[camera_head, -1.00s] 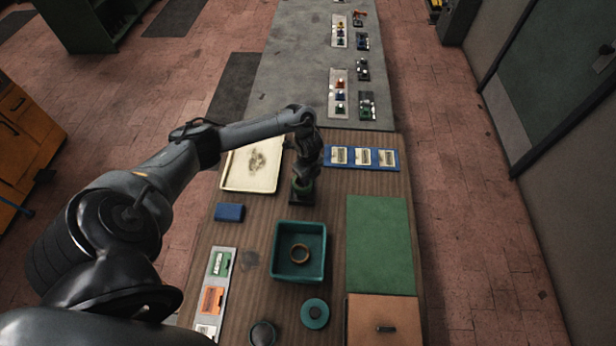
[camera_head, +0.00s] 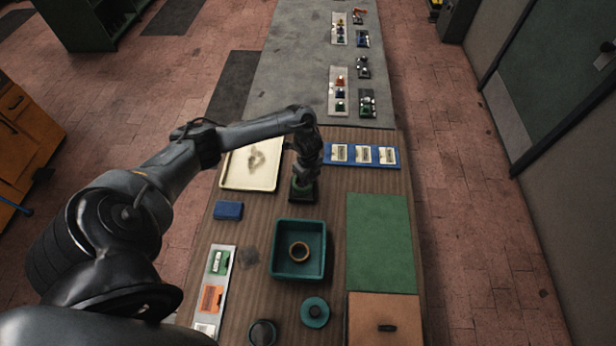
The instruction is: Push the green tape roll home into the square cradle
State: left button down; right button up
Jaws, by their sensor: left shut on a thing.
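My left gripper (camera_head: 303,174) points straight down at the far middle of the wooden table, between the cream tray and the blue strip. The green tape roll (camera_head: 303,185) shows as a small green band right below the gripper, which is shut on it. A dark square cradle (camera_head: 303,197) lies directly under the roll. The roll is at or just above the cradle; the gripper hides most of it, so I cannot tell how deep it sits. My right gripper is not in view.
A teal bin (camera_head: 298,277) with a brown ring (camera_head: 299,252) stands nearer. Around are a cream tray (camera_head: 235,183), blue block (camera_head: 228,211), blue strip (camera_head: 392,163), green mat (camera_head: 380,243), brown board (camera_head: 365,337) and teal disc (camera_head: 315,312). Some bare table lies between cradle and bin.

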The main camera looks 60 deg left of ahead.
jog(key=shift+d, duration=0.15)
pick_arm(q)
jog(key=shift+f, duration=0.2)
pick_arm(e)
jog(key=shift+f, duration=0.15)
pick_arm(q)
jog(key=shift+f+b, duration=0.55)
jog(key=shift+f, duration=0.05)
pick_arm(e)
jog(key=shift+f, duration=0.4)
pick_arm(q)
jog(key=shift+f, duration=0.1)
dwell(0.3)
jog(key=shift+s+a+f, duration=0.1)
jog(key=shift+f, duration=0.05)
dwell(0.5)
jog(key=c, duration=1.2)
grip_release()
jog(key=shift+o, duration=1.3)
jog(key=shift+s+f, duration=0.1)
jog(key=shift+s, duration=0.05)
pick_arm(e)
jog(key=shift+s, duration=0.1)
